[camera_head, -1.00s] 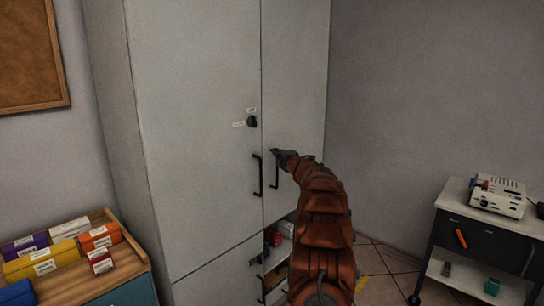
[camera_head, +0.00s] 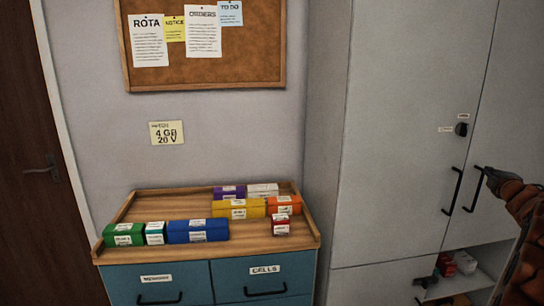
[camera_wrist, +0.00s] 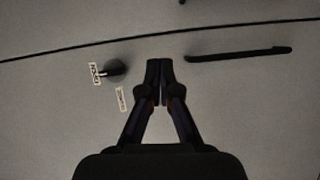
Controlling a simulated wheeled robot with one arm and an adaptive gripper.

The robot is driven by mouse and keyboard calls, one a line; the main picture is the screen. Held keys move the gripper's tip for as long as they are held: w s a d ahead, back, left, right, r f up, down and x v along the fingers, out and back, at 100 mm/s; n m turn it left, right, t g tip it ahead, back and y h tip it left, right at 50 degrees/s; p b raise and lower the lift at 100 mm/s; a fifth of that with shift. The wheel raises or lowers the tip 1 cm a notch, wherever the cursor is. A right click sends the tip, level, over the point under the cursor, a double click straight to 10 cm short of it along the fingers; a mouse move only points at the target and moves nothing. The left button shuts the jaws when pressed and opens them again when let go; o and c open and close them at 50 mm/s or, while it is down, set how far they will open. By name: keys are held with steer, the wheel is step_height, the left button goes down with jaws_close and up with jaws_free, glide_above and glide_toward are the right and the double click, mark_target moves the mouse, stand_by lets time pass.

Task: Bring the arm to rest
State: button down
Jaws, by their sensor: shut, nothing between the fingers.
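My gripper (camera_head: 487,172) is at the right edge of the head view, in front of the tall grey cabinet (camera_head: 390,120), its tip overlapping the top of the right door's black handle (camera_head: 468,192). In the wrist view my gripper (camera_wrist: 160,78) has its two fingers together with nothing between them. A black handle (camera_wrist: 240,54) lies to the right of the fingertips there, apart from them in the picture. My orange-brown arm runs down out of the head view at the right; most of it is hidden.
The left door has a handle (camera_head: 453,190) and a dark lock knob (camera_head: 461,129). Below, an open shelf holds a red item (camera_head: 465,262). Left stands a blue drawer unit (camera_head: 160,282) with several coloured boxes. A corkboard (camera_head: 270,60) hangs above; a brown door (camera_head: 35,200) is far left.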

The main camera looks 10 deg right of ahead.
steer(key=w+a+r+m+g+h, duration=0.1)
steer(key=w+a+r+m+g, duration=0.1)
steer(key=a+m, duration=0.35)
steer(key=s+a+f+m+g+y, duration=0.1)
steer(key=s+a+f+g, duration=0.15)
steer(key=a, duration=0.65)
steer(key=s+a+f+m+g+y, duration=0.1)
steer(key=s+a+f+m+g, duration=0.15)
steer(key=a, duration=0.65)
steer(key=s+a+f+m+g+y, duration=0.15)
steer(key=s+a, duration=0.25)
steer(key=a, duration=0.5)
steer(key=s+a+f+g+y, duration=0.2)
steer(key=s+a+f+g, duration=0.2)
steer(key=s+a, duration=1.1)
steer(key=s+a+f+m+g+y+p, duration=0.1)
steer(key=s+a+f+g+y, duration=0.2)
steer(key=s+a, duration=1.2)
steer(key=s+f+g, duration=0.2)
steer(key=s+f, duration=0.3)
steer(key=s, duration=0.1)
steer(key=shift+s+a, duration=0.15)
steer(key=shift+a, duration=0.15)
